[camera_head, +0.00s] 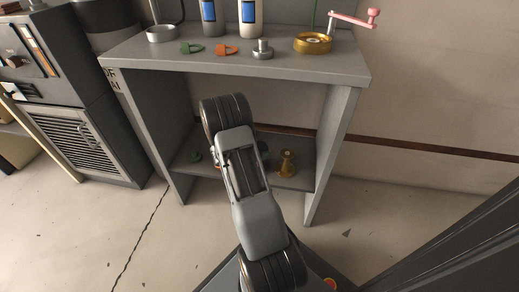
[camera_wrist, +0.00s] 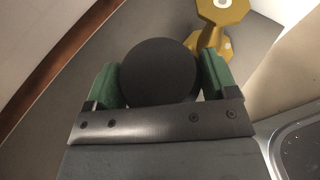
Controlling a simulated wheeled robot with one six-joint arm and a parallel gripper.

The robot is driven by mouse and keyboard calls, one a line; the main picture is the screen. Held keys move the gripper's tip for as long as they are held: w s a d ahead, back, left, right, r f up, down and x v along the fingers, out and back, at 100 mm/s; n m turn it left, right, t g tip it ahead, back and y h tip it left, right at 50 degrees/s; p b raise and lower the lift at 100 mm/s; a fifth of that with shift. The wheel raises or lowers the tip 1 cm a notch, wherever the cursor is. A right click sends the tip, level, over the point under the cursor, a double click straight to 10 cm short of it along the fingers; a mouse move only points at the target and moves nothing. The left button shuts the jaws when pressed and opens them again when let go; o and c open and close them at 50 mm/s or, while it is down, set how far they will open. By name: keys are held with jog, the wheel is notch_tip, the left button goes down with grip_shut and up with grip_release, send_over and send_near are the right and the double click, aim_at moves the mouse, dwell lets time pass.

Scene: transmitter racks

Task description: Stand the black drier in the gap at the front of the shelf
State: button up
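The black drier (camera_wrist: 158,72) shows in the wrist view as a dark round end between the two green fingers of my gripper (camera_wrist: 160,82). Both fingers lie against its sides. Its lower part is hidden by its own top and my gripper. The grey shelf board (camera_wrist: 75,90) shows behind it. In the head view the lower shelf (camera_head: 303,180) sits under a grey bench top, and my arm covers its middle. My gripper and the drier cannot be made out there. Where the gap lies, and whether the drier touches the shelf, I cannot tell.
A gold waisted fitting (camera_head: 286,163) stands on the lower shelf; it shows close right of the drier in the wrist view (camera_wrist: 217,25). A small green item (camera_head: 196,155) is at the shelf's left. The bench top (camera_head: 210,62) overhangs, with side panels (camera_head: 332,140) at both ends.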

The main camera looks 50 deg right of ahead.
jog(key=o, duration=0.4)
jog(key=shift+c, duration=0.2)
jog(key=r+p+v, duration=0.1)
jog(key=p+v, duration=0.3)
jog(key=v, duration=0.8)
jog(key=s+a+r+m+t+y, duration=0.2)
jog(key=s+a+r+m+y, duration=0.2)
jog(key=a, duration=0.4)
jog(key=s+a+r+m+t+y, duration=0.2)
jog(key=s+a+r+m+y, duration=0.2)
jog(key=a+r+m, duration=0.2)
jog(key=s+a+r+m+t+y, duration=0.1)
jog(key=s+a+r+m+y, duration=0.3)
jog(key=a, duration=0.5)
notch_tip(320, 180, up, 2)
jog(key=shift+s+a+r+m+t+y, duration=0.1)
jog(key=shift+s+a+m+t+y, duration=0.25)
jog(key=shift+m+y, duration=0.3)
